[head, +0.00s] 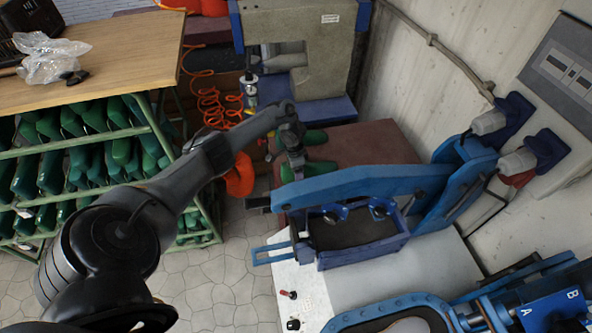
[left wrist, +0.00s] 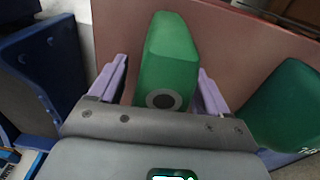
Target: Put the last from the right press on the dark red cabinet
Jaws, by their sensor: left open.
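The dark red cabinet (head: 385,143) stands in the middle, and its top also fills the back of the left wrist view (left wrist: 225,45). Two green lasts are on or just over it in the head view, one farther back (head: 315,137) and one nearer (head: 320,167). My left gripper (head: 294,158) is at the cabinet's left side. In the left wrist view its two fingers (left wrist: 160,85) are open, one on each side of a green last (left wrist: 168,60). A second, darker last (left wrist: 285,105) lies to the right. My right gripper is not in view.
A blue press (head: 365,185) with a tray-like bed stands just in front of the cabinet. Another blue machine (head: 490,310) is at the bottom right. A grey machine (head: 310,60) stands behind. A rack of green lasts (head: 150,128) stands left under a wooden top (head: 125,50).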

